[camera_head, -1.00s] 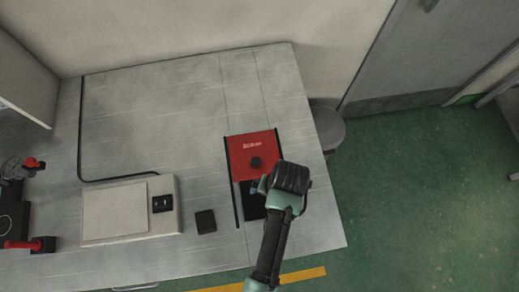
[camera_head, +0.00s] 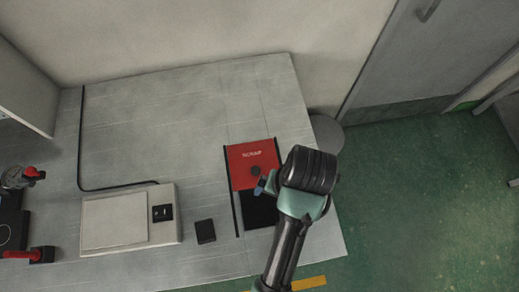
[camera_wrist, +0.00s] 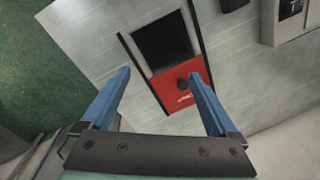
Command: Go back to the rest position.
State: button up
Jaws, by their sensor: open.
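My gripper (camera_wrist: 157,95) is open, with two blue fingers spread apart and nothing between them in the wrist view. In the head view my arm reaches in from the bottom, and a blue fingertip (camera_head: 262,186) shows beside the wrist, above the right part of the table. Below the fingers is a red panel (camera_head: 248,157) marked "SCRAP" with a dark round knob. It lies next to a dark square opening (camera_head: 258,212), which my wrist partly covers.
The grey table (camera_head: 180,110) has a wide clear area at the back. A white flat device (camera_head: 115,222) and a small black block (camera_head: 205,231) sit near its front. Red-handled equipment (camera_head: 28,255) stands at far left. A round stool (camera_head: 327,133) is beyond the right edge.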

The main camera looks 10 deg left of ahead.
jog(key=w+d+r+n+t+h, duration=0.1)
jog(key=w+r+t, duration=0.9)
jog(key=w+r, duration=0.85)
notch_tip(320, 180, up, 12)
jog(key=w+t, duration=0.3)
jog(key=t, duration=0.1)
notch_tip(320, 180, up, 19)
jog(key=s+a+n+t, duration=0.1)
jog(key=s+a+t, duration=0.15)
jog(key=t, duration=0.45)
jog(key=s+r+t, duration=0.6)
jog(key=s+r, duration=0.3)
jog(key=r, duration=0.5)
jog(key=shift+s+r, duration=0.25)
